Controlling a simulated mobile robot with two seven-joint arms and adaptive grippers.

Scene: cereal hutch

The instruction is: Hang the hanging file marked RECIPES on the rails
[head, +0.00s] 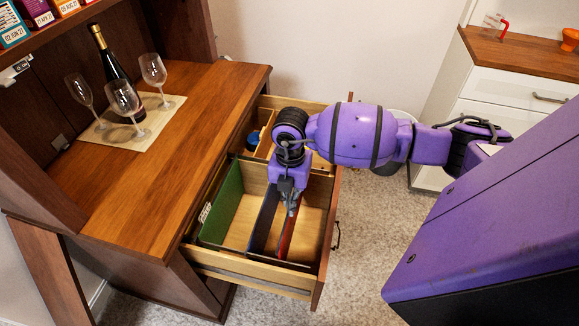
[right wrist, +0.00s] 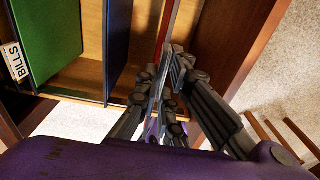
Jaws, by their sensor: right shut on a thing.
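My right gripper (head: 291,208) is inside the open drawer (head: 245,276), pointing down. It is shut on a thin red file (head: 287,238), held upright on edge. In the right wrist view the red file (right wrist: 167,22) runs up from between the fingertips (right wrist: 166,78). Its label is not readable, so I cannot tell if it is marked RECIPES. A blue file (head: 264,218) stands just left of it, and a green file (head: 222,203) is further left. The green file's tag reads BILLS in the right wrist view (right wrist: 15,62). I cannot tell whether the red file rests on the rails. My left gripper is out of view.
The drawer projects from a wooden hutch (head: 175,150). A wine bottle (head: 112,60) and several glasses stand on a mat (head: 98,137) there. The drawer's back compartment holds a blue item (head: 253,138). Drawer floor (head: 308,225) is bare right of the red file.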

